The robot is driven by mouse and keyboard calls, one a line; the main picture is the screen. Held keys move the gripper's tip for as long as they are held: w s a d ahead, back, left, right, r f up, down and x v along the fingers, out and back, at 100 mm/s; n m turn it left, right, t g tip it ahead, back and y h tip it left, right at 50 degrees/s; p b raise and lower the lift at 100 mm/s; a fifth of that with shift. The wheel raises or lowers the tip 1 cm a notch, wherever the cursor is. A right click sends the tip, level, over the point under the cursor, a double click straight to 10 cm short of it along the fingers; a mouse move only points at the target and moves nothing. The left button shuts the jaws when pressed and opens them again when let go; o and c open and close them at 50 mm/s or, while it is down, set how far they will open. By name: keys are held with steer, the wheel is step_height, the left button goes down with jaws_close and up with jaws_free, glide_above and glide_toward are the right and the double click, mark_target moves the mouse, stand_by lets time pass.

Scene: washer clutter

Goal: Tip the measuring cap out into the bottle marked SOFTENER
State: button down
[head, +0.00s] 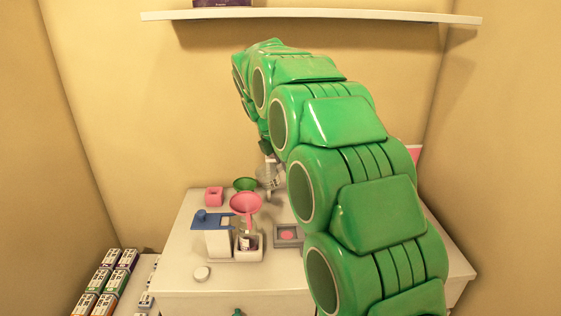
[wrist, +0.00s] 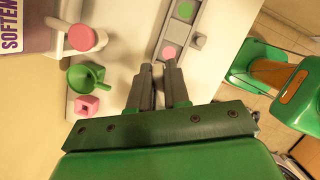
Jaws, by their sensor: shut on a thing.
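In the wrist view a bottle with a purple label reading "SOFTEN" (wrist: 10,26) is cut off at the top left corner. In the head view my gripper (head: 270,182) hangs above the table behind my arm, right of the green funnel (head: 245,184). My arm hides much of the table's right side there.
A shelf (head: 320,15) spans above.

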steer(key=shift+w+d+f+g+y, duration=0.2)
steer(key=shift+d+f+g+y, duration=0.1)
steer(key=shift+d+f+y, duration=0.1)
step_height(320, 180, down, 7)
steer(key=w+d+g+y, duration=0.1)
steer(key=y, duration=0.1)
steer(key=shift+d+r+y, duration=0.15)
steer(key=shift+d+y, duration=0.15)
steer(key=shift+d, duration=0.05)
stand_by(1.4)
steer(key=shift+r, duration=2.55)
steer(key=d+f+m, duration=0.4)
steer(key=m, duration=0.3)
steer(key=d+f+m, duration=0.5)
steer(key=m, duration=0.2)
steer(key=d+f+m, duration=0.4)
steer(key=d+m, duration=0.1)
steer(key=m, duration=0.3)
steer(key=shift+s+f, duration=0.2)
steer(key=shift+s, duration=0.1)
steer(key=shift+s+d+f+m, duration=0.15)
steer(key=shift+d+f+m, duration=0.35)
steer(key=shift+m, duration=0.5)
steer(key=shift+a, duration=0.15)
